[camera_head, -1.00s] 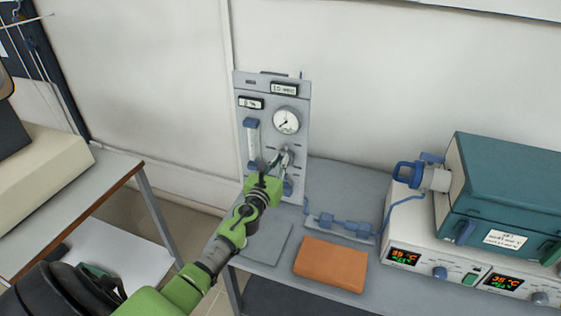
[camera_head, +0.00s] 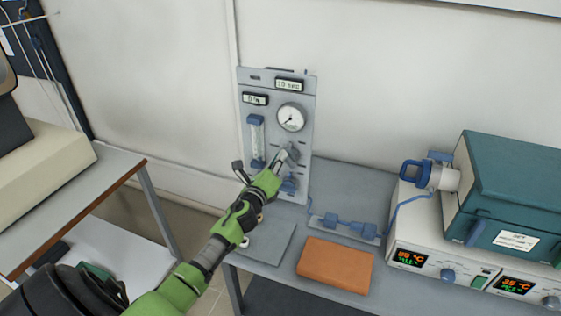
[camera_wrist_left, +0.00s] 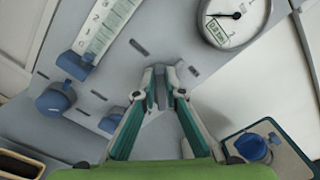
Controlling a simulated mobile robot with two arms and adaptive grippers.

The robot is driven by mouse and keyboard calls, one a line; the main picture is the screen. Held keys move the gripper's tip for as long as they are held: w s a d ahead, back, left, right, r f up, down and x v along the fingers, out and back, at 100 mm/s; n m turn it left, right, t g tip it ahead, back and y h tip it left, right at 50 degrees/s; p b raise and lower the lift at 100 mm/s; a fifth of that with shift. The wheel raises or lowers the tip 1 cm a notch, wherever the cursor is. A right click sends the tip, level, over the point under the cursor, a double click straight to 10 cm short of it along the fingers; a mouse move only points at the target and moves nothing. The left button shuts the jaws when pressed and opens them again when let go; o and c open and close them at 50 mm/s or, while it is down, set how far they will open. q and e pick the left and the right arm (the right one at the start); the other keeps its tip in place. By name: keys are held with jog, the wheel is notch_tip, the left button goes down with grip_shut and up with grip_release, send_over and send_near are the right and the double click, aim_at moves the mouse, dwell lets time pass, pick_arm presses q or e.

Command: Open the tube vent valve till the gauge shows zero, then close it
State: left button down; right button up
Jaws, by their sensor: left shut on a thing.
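A grey upright panel (camera_head: 307,175) stands at the back of the bench. My left gripper (camera_head: 285,157) is at its middle, shut on a grey valve handle (camera_head: 293,151) below the gauge. In the left wrist view the fingers of the gripper (camera_wrist_left: 163,84) close on both sides of this handle (camera_wrist_left: 160,92) and hide part of it. The round gauge (camera_head: 291,117) has a dark needle pointing off to the left side; it also shows in the left wrist view (camera_wrist_left: 235,20). My right gripper is not in view.
A flow tube (camera_head: 256,138) and blue knobs (camera_head: 289,184) sit on the panel close to the gripper. An orange block (camera_head: 335,266) lies on the bench. A teal furnace (camera_head: 515,180) on a control box stands at right, joined by a blue hose (camera_head: 404,201).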

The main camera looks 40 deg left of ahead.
pick_arm(q)
jog(key=shift+s+a+f+n+b, duration=0.1)
jog(key=shift+f+n+b, duration=0.2)
jog(key=shift+n, duration=1.1)
jog(key=shift+w+a+f+n+b, duration=0.1)
jog(key=shift+f+n+b, duration=0.2)
jog(key=shift+n, duration=1.1)
jog(key=shift+s+a+f+n+b, duration=0.1)
jog(key=shift+f+n+b, duration=0.2)
jog(key=shift+n, duration=1.1)
jog(key=c, duration=2.1)
grip_release()
jog(key=v, duration=1.2)
